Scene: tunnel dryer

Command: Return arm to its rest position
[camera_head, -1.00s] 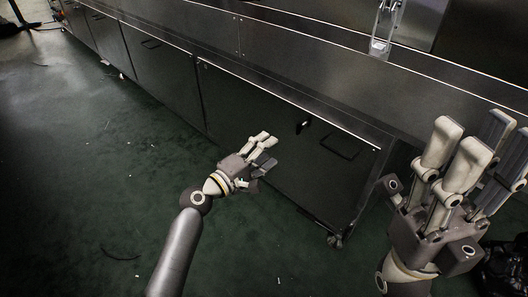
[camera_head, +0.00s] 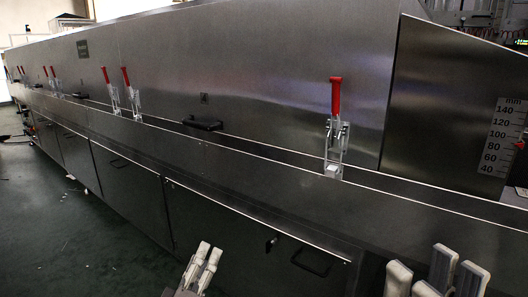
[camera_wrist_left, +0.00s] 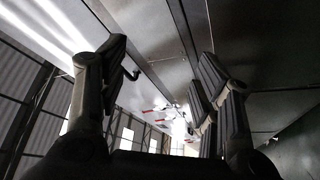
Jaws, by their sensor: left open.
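My left gripper (camera_head: 203,266) shows at the bottom of the head view, with only its pale fingers in the picture, in front of the machine's lower doors. In the left wrist view its dark fingers (camera_wrist_left: 160,100) stand apart on both sides with nothing between them. My right gripper (camera_head: 436,279) shows at the bottom right of the head view, with only its upright fingertips in the picture. They stand apart, and I see nothing held there. Both arms are out of the picture below.
The long steel dryer (camera_head: 270,70) fills most of the head view. A red-handled clamp (camera_head: 336,97) and a black handle (camera_head: 203,124) are on its side. A lower door handle (camera_head: 311,262) is near my left gripper.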

